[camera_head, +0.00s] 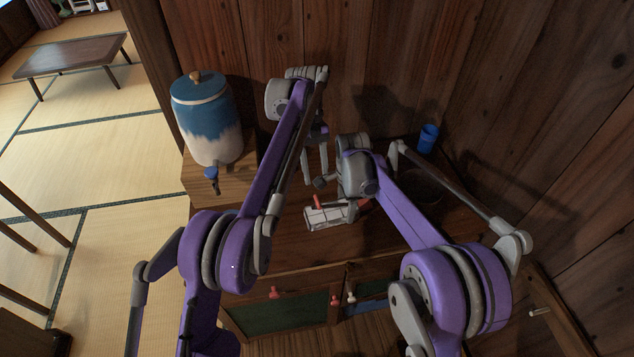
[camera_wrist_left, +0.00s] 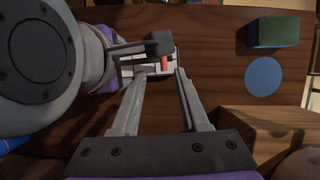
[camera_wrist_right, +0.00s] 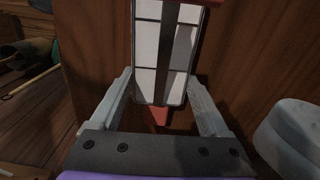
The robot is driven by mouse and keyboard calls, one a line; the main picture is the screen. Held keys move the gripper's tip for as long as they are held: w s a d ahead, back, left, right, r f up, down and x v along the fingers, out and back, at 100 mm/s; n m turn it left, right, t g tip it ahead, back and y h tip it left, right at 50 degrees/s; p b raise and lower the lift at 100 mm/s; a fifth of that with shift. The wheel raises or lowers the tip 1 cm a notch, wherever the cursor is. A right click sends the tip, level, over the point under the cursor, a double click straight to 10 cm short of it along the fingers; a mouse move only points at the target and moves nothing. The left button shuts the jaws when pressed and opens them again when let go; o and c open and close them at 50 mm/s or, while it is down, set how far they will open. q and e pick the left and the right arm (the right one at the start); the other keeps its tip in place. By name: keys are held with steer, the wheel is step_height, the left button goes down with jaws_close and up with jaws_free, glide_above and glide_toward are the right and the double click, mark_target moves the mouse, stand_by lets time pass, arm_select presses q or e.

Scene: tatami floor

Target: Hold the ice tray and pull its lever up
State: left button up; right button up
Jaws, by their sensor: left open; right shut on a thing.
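The ice tray (camera_head: 325,217) is a small white tray with several compartments, lying on the dark wooden top of the cabinet. It also shows in the left wrist view (camera_wrist_left: 128,68) and the right wrist view (camera_wrist_right: 147,50). A dark lever strip (camera_wrist_right: 171,50) runs along its middle, with a red end (camera_head: 317,201). My right gripper (camera_wrist_right: 160,90) is shut on the tray, one finger on each side of its near end. My left gripper (camera_head: 315,182) is open, pointing down above the tray. In the left wrist view the red lever end (camera_wrist_left: 164,63) appears between its fingertips, apparently untouched.
A blue and white dispenser (camera_head: 206,125) stands on a wooden box (camera_head: 240,178) at left. A blue cup (camera_head: 428,138) stands at the back right. The left wrist view shows a green block (camera_wrist_left: 278,32) and a blue disc (camera_wrist_left: 263,76). A wooden wall closes the back.

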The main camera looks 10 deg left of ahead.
arm_select(q)
steer(key=shift+r, duration=0.25)
